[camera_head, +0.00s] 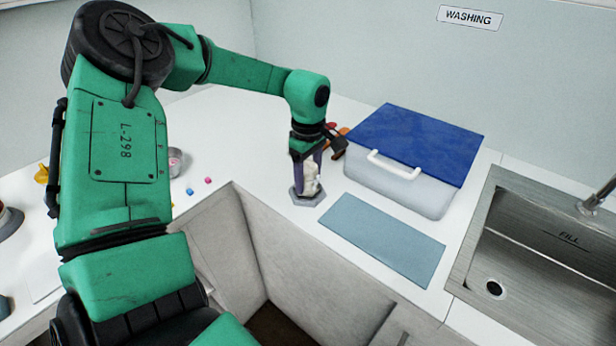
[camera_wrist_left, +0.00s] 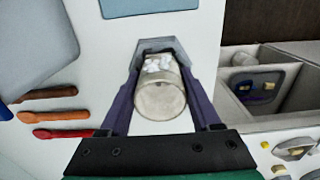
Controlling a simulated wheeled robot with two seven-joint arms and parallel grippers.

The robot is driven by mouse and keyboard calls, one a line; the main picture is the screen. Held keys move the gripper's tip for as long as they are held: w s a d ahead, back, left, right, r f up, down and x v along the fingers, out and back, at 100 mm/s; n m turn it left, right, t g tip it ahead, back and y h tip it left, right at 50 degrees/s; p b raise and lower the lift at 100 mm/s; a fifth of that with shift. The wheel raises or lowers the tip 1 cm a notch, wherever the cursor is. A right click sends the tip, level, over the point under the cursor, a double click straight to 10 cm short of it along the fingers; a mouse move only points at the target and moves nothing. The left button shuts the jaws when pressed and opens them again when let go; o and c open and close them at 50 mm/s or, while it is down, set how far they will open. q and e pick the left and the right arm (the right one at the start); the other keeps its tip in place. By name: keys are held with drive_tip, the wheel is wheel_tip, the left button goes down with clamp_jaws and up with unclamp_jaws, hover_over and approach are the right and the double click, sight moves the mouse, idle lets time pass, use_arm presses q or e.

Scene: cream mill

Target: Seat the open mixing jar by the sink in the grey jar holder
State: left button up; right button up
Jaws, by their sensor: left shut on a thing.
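The open mixing jar (camera_head: 311,181) is clear and holds white lumps; it also shows in the left wrist view (camera_wrist_left: 160,98). My left gripper (camera_head: 306,168) is shut on the jar, with a purple finger on each side. The grey jar holder (camera_head: 307,199) is a hexagonal piece on the white counter, directly below the jar; its far edge shows beyond the jar in the left wrist view (camera_wrist_left: 163,44). The jar looks upright over the holder. The fingers and jar hide the middle of the holder, so I cannot tell whether the base is fully down. My right gripper is not in view.
A clear box with a blue lid (camera_head: 414,142) stands right of my gripper. A blue-grey mat (camera_head: 383,238) lies before it, left of the sink (camera_head: 545,245). Colored spoons (camera_wrist_left: 55,116) lie close by. Small cubes (camera_head: 208,180) lie to the left, near the counter's inner corner.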

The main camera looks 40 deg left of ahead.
use_arm(q)
drive_tip(key=shift+b, duration=0.3)
idle(0.5)
idle(0.4)
drive_tip(key=shift+f+b, duration=0.3)
drive_tip(key=shift+b, duration=0.1)
drive_tip(key=shift+f+b, duration=0.3)
drive_tip(key=shift+b, duration=0.05)
drive_tip(key=shift+w+d+f+b, duration=0.1)
drive_tip(key=shift+b, duration=0.3)
idle(0.6)
drive_tip(key=o, duration=1.4)
